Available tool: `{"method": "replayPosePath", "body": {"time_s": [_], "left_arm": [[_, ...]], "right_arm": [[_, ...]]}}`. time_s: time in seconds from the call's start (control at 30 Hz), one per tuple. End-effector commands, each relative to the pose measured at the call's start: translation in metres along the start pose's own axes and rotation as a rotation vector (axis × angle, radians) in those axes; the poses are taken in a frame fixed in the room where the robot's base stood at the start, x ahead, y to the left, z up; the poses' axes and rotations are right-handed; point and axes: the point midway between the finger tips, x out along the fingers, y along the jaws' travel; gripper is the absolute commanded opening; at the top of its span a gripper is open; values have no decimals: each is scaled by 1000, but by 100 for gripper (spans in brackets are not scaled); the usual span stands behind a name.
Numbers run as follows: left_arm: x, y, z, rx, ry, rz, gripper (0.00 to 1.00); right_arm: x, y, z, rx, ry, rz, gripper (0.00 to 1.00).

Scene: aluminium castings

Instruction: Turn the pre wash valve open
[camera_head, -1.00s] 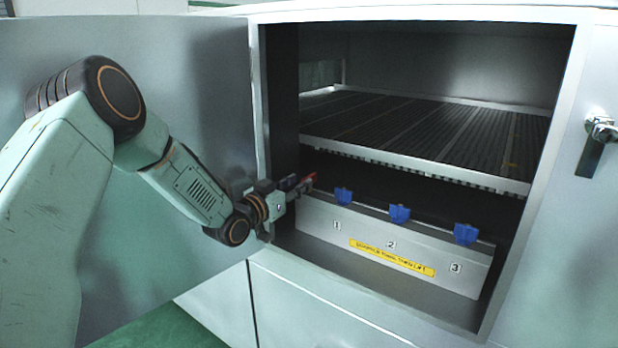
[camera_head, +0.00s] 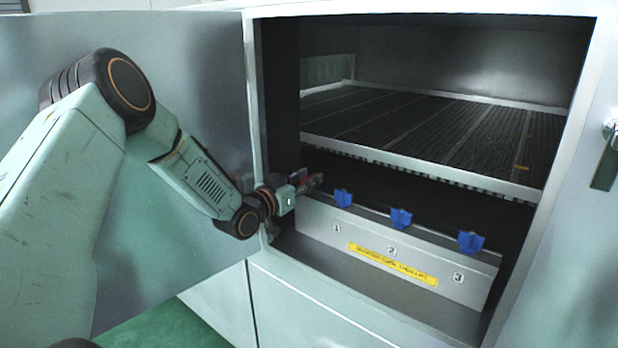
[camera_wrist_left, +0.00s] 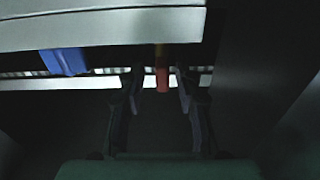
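A red handle (camera_wrist_left: 162,76) hangs beside the panel in the left wrist view; I take it as the pre wash valve, though no label on it shows. My left gripper (camera_wrist_left: 158,84) is open, with one finger on each side of the handle and dark gaps between. In the head view the left gripper (camera_head: 312,183) reaches into the lower cabinet opening at the left end of the panel (camera_head: 320,226), and its fingers largely hide the handle. My right gripper is not in view.
The panel carries blue handles numbered 1 (camera_head: 343,198), 2 (camera_head: 401,218) and 3 (camera_head: 470,242), and a yellow label (camera_head: 392,264). A slatted rack (camera_head: 430,125) lies above. The open door (camera_head: 190,60) stands left, close to my arm.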

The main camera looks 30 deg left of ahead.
Motion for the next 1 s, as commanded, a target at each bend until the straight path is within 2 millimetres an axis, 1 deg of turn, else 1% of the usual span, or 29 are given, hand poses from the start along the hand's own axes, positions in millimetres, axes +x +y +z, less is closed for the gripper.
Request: {"method": "replayPosePath", "body": {"time_s": [0.2,0.6,1.0], "left_arm": [[-2,0,0,-1,0,-1,34],[-1,0,0,-1,0,0,0],[1,0,1,-1,-2,-7,0]], "right_arm": [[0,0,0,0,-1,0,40],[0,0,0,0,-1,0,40],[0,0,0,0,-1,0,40]]}}
